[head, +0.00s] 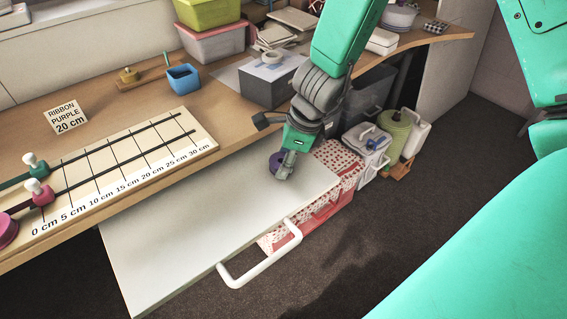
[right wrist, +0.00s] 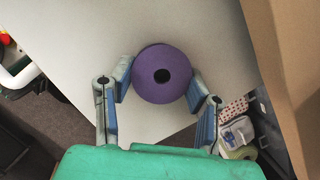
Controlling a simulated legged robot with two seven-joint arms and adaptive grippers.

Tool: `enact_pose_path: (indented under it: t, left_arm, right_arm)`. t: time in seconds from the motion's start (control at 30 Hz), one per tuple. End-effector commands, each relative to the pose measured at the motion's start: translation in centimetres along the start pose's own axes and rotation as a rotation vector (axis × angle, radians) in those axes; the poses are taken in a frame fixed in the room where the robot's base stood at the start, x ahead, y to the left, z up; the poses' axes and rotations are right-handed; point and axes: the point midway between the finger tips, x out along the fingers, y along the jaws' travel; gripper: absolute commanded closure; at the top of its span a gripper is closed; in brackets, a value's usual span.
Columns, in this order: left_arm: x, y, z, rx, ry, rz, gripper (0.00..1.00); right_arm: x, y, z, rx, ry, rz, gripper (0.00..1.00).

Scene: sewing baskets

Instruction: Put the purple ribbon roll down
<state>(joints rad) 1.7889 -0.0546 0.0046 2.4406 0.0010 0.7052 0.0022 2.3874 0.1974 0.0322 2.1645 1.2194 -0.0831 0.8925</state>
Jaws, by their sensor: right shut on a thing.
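My right gripper (head: 288,166) is over the white pull-out board (head: 190,225), near its right end, pointing down. It is shut on the purple ribbon roll (head: 275,161), which shows just left of the fingers. In the right wrist view the purple roll (right wrist: 162,92) sits between the two fingers of my right gripper (right wrist: 160,80), its round face and dark centre hole towards the camera. The white board lies behind it. I cannot tell whether the roll touches the board. My left gripper is not in view.
A measuring board (head: 130,165) with several length marks and a "RIBBON PURPLE 20 cm" card (head: 66,117) are on the wooden desk. A grey box (head: 268,83) stands behind my gripper. The board has a white handle (head: 262,262); its left and middle are clear. A red-and-white patterned box (head: 338,160) is beneath.

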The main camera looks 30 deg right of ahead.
Motion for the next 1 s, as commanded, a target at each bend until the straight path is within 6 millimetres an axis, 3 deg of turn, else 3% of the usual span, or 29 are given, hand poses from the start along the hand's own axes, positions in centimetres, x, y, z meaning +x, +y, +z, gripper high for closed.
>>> enact_pose_path:
  t: [0.5, 0.53, 0.57, 1.0]
  left_arm:
    - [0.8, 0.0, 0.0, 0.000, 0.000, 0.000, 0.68]
    - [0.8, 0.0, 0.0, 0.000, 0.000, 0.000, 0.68]
    - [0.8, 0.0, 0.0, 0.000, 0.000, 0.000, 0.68]
    - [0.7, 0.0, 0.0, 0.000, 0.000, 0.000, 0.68]
  right_arm:
    - [1.6, 0.1, -0.7, 0.003, 0.007, 0.006, 1.00]
    - [1.5, 0.1, -0.7, 0.002, 0.008, 0.006, 0.49]
    - [1.5, 0.1, -0.7, 0.002, 0.009, 0.007, 0.38]
    - [1.3, 0.1, -0.7, 0.004, 0.007, 0.003, 0.36]
